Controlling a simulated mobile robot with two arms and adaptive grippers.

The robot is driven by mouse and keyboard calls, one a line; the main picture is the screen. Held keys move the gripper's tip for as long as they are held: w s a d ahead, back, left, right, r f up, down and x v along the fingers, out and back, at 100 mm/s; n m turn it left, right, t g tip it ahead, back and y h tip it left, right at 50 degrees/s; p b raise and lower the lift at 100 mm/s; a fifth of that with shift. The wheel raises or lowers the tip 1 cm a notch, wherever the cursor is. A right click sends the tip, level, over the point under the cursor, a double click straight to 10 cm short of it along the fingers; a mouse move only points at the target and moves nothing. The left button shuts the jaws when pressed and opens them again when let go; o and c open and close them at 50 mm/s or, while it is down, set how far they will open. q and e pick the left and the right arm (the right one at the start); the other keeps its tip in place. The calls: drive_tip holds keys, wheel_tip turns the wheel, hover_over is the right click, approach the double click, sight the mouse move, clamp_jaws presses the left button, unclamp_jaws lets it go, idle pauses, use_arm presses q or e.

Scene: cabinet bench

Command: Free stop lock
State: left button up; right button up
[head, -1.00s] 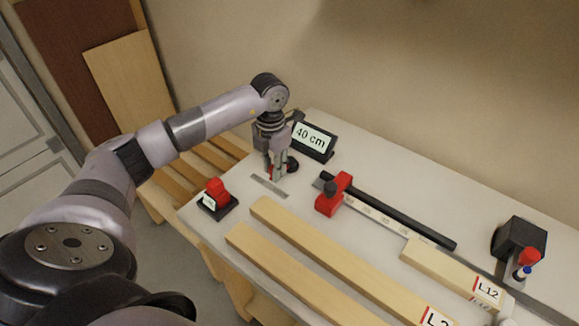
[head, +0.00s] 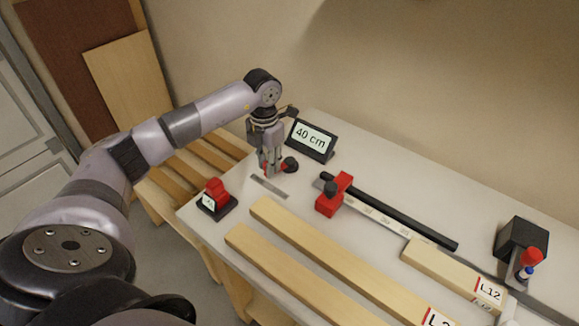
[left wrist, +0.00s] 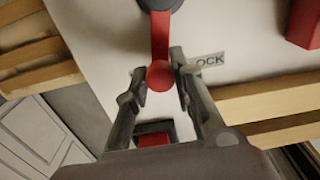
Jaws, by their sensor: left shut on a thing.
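The lock is a red lever (left wrist: 160,40) with a round red knob (left wrist: 160,76) and a dark pivot (left wrist: 160,4), beside a plate marked LOCK (left wrist: 208,60). In the head view the pivot (head: 290,164) shows just right of my left gripper (head: 267,172), with the lever partly hidden by the fingers. In the left wrist view the knob sits between the fingertips of my left gripper (left wrist: 160,78), which is shut on the knob. The red stop (head: 334,196) with a black knob sits on the ruled rail to the right. My right gripper is not in view.
A display (head: 312,139) reading 40 cm stands behind the lever. A red block on a black base (head: 216,199) is at the bench's left edge. Long wooden strips (head: 330,250) lie in front. A black box (head: 521,239) stands at the right.

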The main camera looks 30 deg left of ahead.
use_arm(q)
drive_tip(key=shift+w+a, duration=0.1)
drive_tip(key=shift+a, duration=0.05)
drive_tip(key=shift+w+a+b, duration=0.3)
drive_tip(key=shift+w+a, duration=0.05)
drive_tip(key=shift+a, duration=0.4)
drive_tip(key=shift+w+a, duration=0.25)
drive_tip(key=shift+a, duration=0.05)
idle(0.3)
drive_tip(key=o, duration=0.8)
drive_tip(key=shift+c, duration=0.2)
wheel_tip(320, 180, up, 9)
drive_tip(key=p, duration=0.6)
